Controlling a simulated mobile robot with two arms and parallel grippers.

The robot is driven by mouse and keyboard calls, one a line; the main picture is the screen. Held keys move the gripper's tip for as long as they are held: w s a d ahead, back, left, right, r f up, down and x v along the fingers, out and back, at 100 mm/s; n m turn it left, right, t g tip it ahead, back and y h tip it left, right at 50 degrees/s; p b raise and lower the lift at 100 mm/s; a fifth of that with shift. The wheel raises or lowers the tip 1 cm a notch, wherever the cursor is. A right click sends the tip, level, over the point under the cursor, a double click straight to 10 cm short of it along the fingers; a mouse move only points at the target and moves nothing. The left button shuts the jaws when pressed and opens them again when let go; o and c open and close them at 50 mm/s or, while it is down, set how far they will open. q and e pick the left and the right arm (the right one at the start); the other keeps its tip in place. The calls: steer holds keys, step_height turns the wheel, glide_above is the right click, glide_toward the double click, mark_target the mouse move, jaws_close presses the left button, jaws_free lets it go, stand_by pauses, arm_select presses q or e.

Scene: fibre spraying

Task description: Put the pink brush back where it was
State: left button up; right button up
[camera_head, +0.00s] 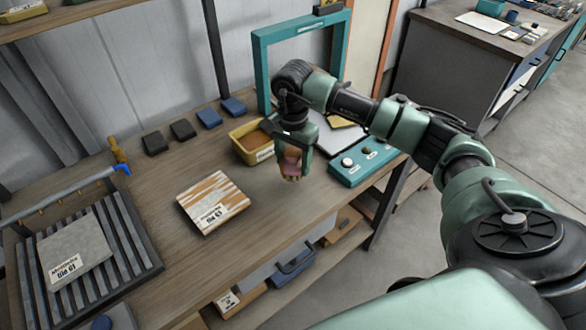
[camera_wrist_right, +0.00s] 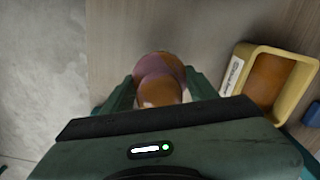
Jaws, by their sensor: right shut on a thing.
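The pink brush (camera_head: 291,164) is in my right gripper (camera_head: 293,172), above the wooden workbench near its front edge. In the right wrist view the brush (camera_wrist_right: 160,72) shows a rounded brown and pinkish body between the two green fingers of the gripper (camera_wrist_right: 161,92), which are shut on it. The brush's underside and any gap to the bench are hard to judge. A yellow tray (camera_head: 238,147) with brown contents and a white label stands just left of and behind the gripper. The tray also shows at the right of the wrist view (camera_wrist_right: 309,67). My left gripper is out of view.
A teal control box (camera_head: 345,177) with buttons lies right of the gripper, before a teal frame (camera_head: 262,75). A mottled orange-white panel (camera_head: 225,190) lies to the left. A slatted rack (camera_head: 140,249) holds a grey panel (camera_head: 82,247). Several dark and blue blocks line the back.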

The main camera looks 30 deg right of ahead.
mark_target(293, 171)
step_height(293, 171, down, 4)
steer(key=shift+s+r+p, duration=0.1)
steer(key=shift+r+p, duration=0.1)
steer(key=shift+p, duration=0.2)
steer(key=shift+f, duration=0.25)
steer(key=shift+f+b, duration=0.2)
steer(key=shift+b, duration=0.1)
steer(key=o, duration=1.2)
steer(key=shift+r, duration=0.15)
